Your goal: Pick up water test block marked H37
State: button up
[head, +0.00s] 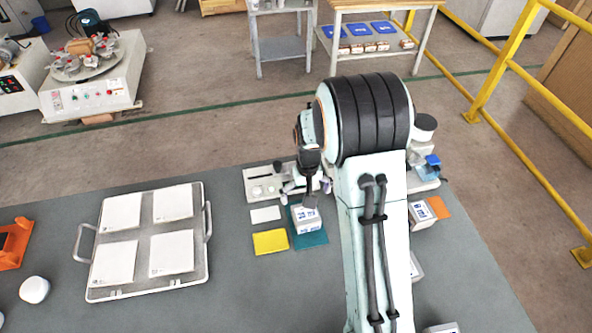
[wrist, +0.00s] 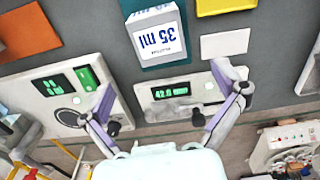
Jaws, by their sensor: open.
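A white block (head: 306,219) with blue markings sits on a teal mat (head: 312,239). I cannot read H37 on any block. Another white block with blue marks (head: 421,216) stands right of my arm, beside an orange mat. My gripper (head: 307,188) is open and empty, above the area just behind the block on the teal mat. In the wrist view its fingers (wrist: 155,124) are spread below the block, over a white device with a green display (wrist: 178,91).
A tray (head: 148,287) with several white tiles lies at left. A yellow mat (head: 270,243) and a white card (head: 265,214) lie beside the teal mat. A second device (wrist: 66,97) stands at left in the wrist view. My arm hides part of the table's right side.

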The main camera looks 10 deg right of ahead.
aim_at(306, 213)
jog(key=f, duration=0.8)
jog(key=shift+s, duration=0.35)
jog(key=c, duration=1.3)
